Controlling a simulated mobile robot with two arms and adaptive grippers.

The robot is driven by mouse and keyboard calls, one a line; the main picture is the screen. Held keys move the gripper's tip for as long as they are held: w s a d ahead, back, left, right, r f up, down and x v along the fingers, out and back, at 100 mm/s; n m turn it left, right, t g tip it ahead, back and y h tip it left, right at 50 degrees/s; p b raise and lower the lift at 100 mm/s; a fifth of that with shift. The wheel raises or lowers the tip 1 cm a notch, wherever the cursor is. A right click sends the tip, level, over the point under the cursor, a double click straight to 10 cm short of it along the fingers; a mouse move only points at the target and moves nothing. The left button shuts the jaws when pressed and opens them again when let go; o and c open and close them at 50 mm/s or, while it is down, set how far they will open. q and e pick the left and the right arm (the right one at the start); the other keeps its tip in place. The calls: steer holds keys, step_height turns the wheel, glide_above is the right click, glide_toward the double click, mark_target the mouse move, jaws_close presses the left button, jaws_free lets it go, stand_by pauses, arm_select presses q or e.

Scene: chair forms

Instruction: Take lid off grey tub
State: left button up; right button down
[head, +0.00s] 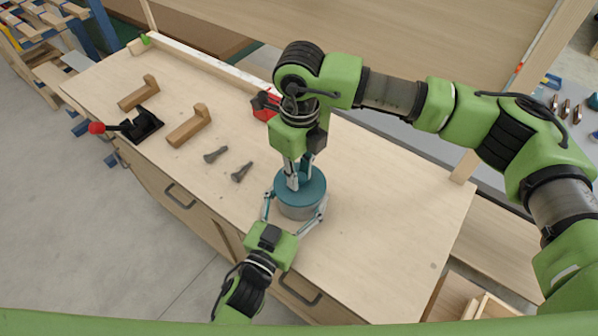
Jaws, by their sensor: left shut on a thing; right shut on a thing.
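The grey tub (299,212) stands upright on the wooden workbench, near its front edge. Its round teal lid (313,188) sits on top of it. My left gripper (294,212) comes from the front edge and has its fingers around the two sides of the tub, shut on it. My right gripper (292,183) reaches down from above and is shut on the lid at its top middle. The part of the lid between the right fingers is hidden by them.
Two dark bolts (216,155) (242,172) lie left of the tub. Two L-shaped wooden pieces (189,126) (139,93) and a black clamp with a red knob (138,125) are farther left. A red object (264,107) is behind my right gripper. The bench's right side is clear.

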arm_select(q)
steer(key=shift+r, duration=0.1)
arm_select(e)
steer(key=shift+d+f, duration=0.1)
steer(key=shift+d, duration=0.15)
arm_select(q)
steer(key=shift+w, duration=0.1)
arm_select(e)
steer(key=shift+d, duration=0.15)
arm_select(q)
steer(key=shift+a, duration=0.1)
arm_select(e)
steer(key=shift+r, duration=0.3)
steer(key=shift+a+r, duration=0.2)
steer(key=shift+r, duration=0.75)
steer(key=shift+r, duration=0.1)
